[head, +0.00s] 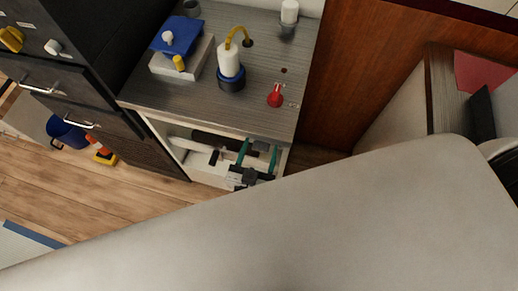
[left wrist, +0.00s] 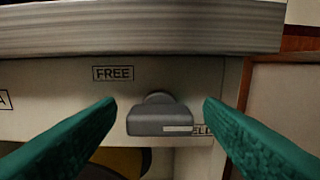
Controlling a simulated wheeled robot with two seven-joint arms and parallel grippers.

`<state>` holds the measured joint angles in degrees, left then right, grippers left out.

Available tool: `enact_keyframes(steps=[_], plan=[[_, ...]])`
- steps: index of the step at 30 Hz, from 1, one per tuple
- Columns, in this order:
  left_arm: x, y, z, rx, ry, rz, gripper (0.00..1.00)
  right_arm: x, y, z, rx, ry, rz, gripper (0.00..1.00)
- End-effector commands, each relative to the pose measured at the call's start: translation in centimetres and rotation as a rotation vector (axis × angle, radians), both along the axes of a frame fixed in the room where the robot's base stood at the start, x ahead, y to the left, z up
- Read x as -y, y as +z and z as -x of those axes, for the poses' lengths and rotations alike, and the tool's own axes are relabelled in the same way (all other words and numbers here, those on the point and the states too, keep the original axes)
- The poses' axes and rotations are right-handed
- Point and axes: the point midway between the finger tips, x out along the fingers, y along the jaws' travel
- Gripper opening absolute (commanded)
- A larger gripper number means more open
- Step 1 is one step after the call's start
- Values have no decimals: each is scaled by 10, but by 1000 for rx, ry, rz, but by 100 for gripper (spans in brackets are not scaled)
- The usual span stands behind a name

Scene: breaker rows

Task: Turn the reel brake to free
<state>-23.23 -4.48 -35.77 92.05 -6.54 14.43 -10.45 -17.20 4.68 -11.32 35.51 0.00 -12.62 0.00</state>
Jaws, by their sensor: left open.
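The reel brake is a dark grey knob (left wrist: 160,119) on the pale front panel under the counter edge. Its white mark lies on the right, beside a label partly hidden behind the knob and the right finger, ending in "ELD". The FREE label (left wrist: 113,73) is above and left of the knob. My left gripper (left wrist: 160,108) is open, one green finger on each side of the knob, with gaps on both sides. In the head view my left gripper (head: 258,152) is at the cabinet front, just below the counter edge. My right gripper is not in view.
The grey wood counter (head: 190,100) overhangs the panel. On it are a white bottle (head: 229,62) with a yellow spout, a blue-topped box (head: 180,40) and a red item (head: 275,96). A blue bucket (head: 66,132) stands at left. A large pale surface covers the lower right.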

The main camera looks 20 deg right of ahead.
Motion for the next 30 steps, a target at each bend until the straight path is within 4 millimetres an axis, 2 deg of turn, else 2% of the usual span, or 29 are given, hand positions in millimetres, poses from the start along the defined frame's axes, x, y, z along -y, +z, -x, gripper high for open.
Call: enact_keyframes(steps=[7,15,23,30], plan=[[0,0,0,0,0,0,60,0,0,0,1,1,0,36],[0,0,0,0,0,0,17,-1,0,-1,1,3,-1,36],[0,0,0,-15,0,22,17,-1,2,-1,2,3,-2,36],[-1,1,0,-81,-1,120,17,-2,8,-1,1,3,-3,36]])
